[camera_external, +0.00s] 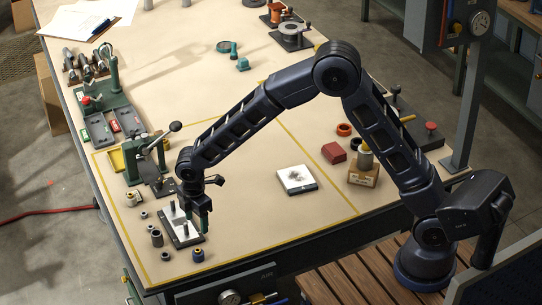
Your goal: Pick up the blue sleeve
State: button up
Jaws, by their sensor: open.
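The blue sleeve (198,255) is a small dark blue cylinder standing upright near the front left corner of the table, with a tan or brass-coloured spot at its top. My gripper (203,222) points down just behind it, over the right side of a light plate (183,236) with upright pins. The gripper is open. It is apart from the blue sleeve, and its fingertips are small and partly merge with the plate behind them.
Grey sleeves (156,238) and small rings stand left of the plate. A green lever press (140,160) stands behind. A white block (296,180), a red block (334,152) and a wooden block (364,175) lie to the right. The yellow-taped middle is mostly clear.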

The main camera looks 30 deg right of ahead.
aim_at(198, 249)
jog(key=shift+s+a+f, duration=0.35)
jog(key=shift+a+f, duration=0.3)
jog(key=shift+f, duration=0.05)
notch_tip(198, 249, down, 5)
jog(key=shift+f, duration=0.2)
jog(key=shift+s+f, duration=0.25)
jog(key=shift+f, duration=1.1)
jog(key=shift+s+f, duration=0.2)
jog(key=shift+f, duration=1.1)
jog(key=shift+d, duration=0.1)
jog(key=c, duration=1.2)
